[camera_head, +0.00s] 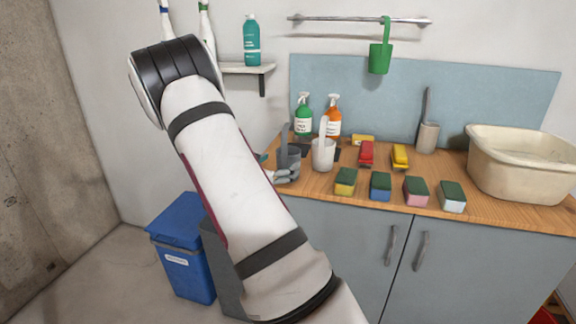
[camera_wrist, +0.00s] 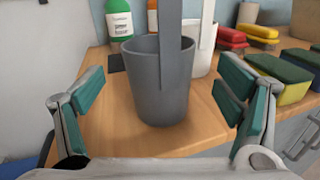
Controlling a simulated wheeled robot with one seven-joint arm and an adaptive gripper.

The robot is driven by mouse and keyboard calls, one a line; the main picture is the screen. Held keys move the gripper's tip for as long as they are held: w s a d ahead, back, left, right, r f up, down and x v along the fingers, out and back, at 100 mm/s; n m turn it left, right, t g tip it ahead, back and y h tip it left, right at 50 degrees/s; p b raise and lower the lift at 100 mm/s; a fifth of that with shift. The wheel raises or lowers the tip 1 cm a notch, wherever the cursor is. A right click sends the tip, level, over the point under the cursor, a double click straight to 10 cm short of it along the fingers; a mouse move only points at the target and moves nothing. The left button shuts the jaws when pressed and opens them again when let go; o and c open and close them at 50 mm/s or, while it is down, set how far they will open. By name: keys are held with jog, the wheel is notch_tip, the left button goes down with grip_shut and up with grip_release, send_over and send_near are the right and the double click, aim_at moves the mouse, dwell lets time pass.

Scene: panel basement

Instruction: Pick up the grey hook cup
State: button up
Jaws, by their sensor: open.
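The grey hook cup (camera_wrist: 158,88) stands upright on the wooden counter in the wrist view, with its tall flat hook strip rising out of the top of the frame. My gripper (camera_wrist: 158,100) is open, with one teal-padded finger to the left and one to the right of the cup. The fingers are apart from the cup, which appears a little beyond or between their tips. In the head view the grey hook cup (camera_head: 287,156) stands at the counter's left end, partly hidden by my gripper (camera_head: 285,172) and arm.
A white hook cup (camera_head: 323,152) stands close at the right of the grey one. Spray bottles (camera_head: 303,114) stand behind. Several sponges (camera_head: 381,187) and brushes (camera_head: 367,153) lie to the right, near a beige basin (camera_head: 515,172). A green hook cup (camera_head: 380,58) hangs from the rail.

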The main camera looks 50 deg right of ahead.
aim_at(294, 153)
jog(key=d, duration=0.4)
jog(key=shift+w+d+f, duration=0.15)
jog(key=shift+w+d, duration=0.2)
jog(key=shift+d, duration=0.05)
jog(key=c, duration=1.2)
